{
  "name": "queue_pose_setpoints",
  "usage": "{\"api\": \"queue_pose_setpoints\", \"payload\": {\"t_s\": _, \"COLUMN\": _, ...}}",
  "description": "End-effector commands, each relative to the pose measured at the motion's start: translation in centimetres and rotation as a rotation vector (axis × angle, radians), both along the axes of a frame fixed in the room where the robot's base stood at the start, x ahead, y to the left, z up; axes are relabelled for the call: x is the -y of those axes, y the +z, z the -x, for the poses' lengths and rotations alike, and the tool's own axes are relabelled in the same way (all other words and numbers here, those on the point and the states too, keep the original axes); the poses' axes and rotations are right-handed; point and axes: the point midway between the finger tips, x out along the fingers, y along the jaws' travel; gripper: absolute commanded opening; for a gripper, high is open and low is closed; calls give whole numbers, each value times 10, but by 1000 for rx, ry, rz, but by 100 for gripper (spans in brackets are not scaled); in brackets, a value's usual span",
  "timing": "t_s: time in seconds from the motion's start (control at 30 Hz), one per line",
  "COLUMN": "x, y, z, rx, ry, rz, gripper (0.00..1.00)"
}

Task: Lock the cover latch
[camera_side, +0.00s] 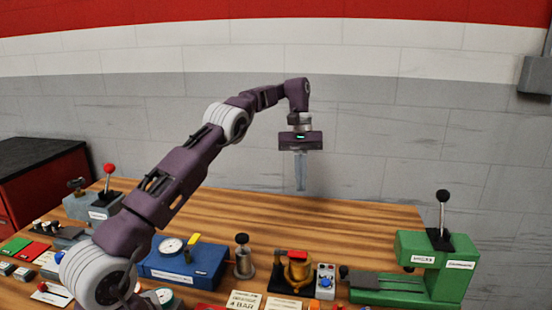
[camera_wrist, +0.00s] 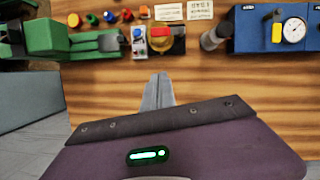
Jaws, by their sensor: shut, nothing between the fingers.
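My gripper (camera_side: 300,188) is shut and empty, pointing down high above the far part of the wooden bench. Its fingertips also show in the wrist view (camera_wrist: 163,76), over bare wood and apart from every device. A yellow round device (camera_side: 297,272) with a red bar across its top stands on a black base at the middle front of the bench. It also shows in the wrist view (camera_wrist: 160,40), just beyond my fingertips. No part is clearly recognisable as the cover latch, and I cannot tell whether any latch is open or locked.
A small control box with a blue knob (camera_side: 325,280) stands right of the yellow device, then a green press (camera_side: 430,265) with an upright black lever. A dark-topped cylinder (camera_side: 243,258) and a blue gauge box (camera_side: 190,262) stand left. The bench's back strip (camera_side: 370,215) is clear.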

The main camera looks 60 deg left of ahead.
Motion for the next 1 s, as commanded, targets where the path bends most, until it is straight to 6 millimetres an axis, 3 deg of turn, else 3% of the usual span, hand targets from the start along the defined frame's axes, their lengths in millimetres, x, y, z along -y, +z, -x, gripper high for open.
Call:
{"api": "queue_pose_setpoints", "payload": {"t_s": 0.27, "x": 29, "y": 59, "z": 15, "rx": 113, "ry": -78, "rz": -42, "gripper": 0}}
{"api": "queue_pose_setpoints", "payload": {"t_s": 0.5, "x": 61, "y": 104, "z": 46, "rx": 219, "ry": -173, "rz": -87, "gripper": 0}}
{"api": "queue_pose_setpoints", "payload": {"t_s": 0.8, "x": 101, "y": 138, "z": 103, "rx": 347, "ry": -314, "rz": -147, "gripper": 0}}
{"api": "queue_pose_setpoints", "payload": {"t_s": 1.0, "x": 122, "y": 146, "z": 143, "rx": 419, "ry": -407, "rz": -187, "gripper": 0}}
